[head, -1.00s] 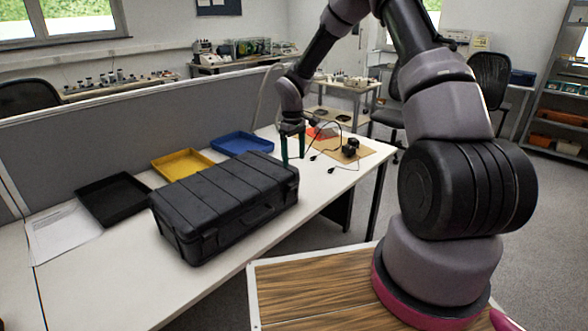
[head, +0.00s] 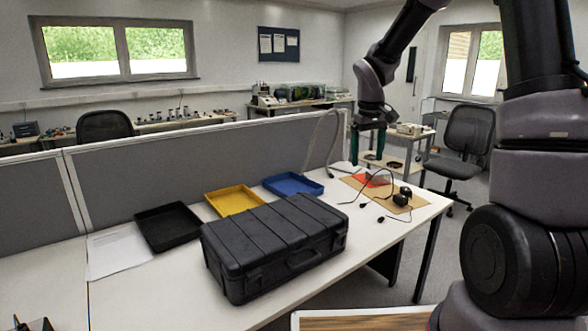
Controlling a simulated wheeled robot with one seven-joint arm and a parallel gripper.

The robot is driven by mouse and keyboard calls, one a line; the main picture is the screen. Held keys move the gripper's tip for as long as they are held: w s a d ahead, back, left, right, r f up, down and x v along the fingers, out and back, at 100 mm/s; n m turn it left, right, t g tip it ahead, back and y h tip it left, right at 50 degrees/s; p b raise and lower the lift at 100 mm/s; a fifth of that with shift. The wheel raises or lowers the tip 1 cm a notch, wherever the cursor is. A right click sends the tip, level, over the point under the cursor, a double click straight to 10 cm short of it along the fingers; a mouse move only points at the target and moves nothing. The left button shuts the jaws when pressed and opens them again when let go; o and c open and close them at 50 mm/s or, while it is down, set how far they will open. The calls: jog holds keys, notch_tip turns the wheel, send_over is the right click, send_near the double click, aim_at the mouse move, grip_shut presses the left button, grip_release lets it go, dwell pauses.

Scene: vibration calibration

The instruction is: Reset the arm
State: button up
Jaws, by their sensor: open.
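My gripper (head: 369,147) hangs from my arm at the upper right, its green fingers pointing down. It is open and empty, in the air above the far right part of the white table (head: 165,293).
A closed black case (head: 275,243) stands on the table, left of my gripper. Behind it lie a black tray (head: 168,227), a yellow tray (head: 234,201) and a blue tray (head: 293,185). A grey partition (head: 200,165) runs along the back. A chair (head: 465,145) stands beyond the table.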

jog(key=s+d+r+m+t+y, duration=0.1)
jog(key=s+r+m, duration=0.3)
jog(key=s+r, duration=0.4)
jog(key=s+d+r+m+t+y, duration=0.1)
jog(key=s+r+m+t, duration=0.2)
jog(key=s+r, duration=0.6)
jog(key=s+t, duration=0.1)
jog(key=s, duration=0.7)
jog(key=shift+d+m+t+y, duration=0.3)
jog(key=shift+d+m+y, duration=0.1)
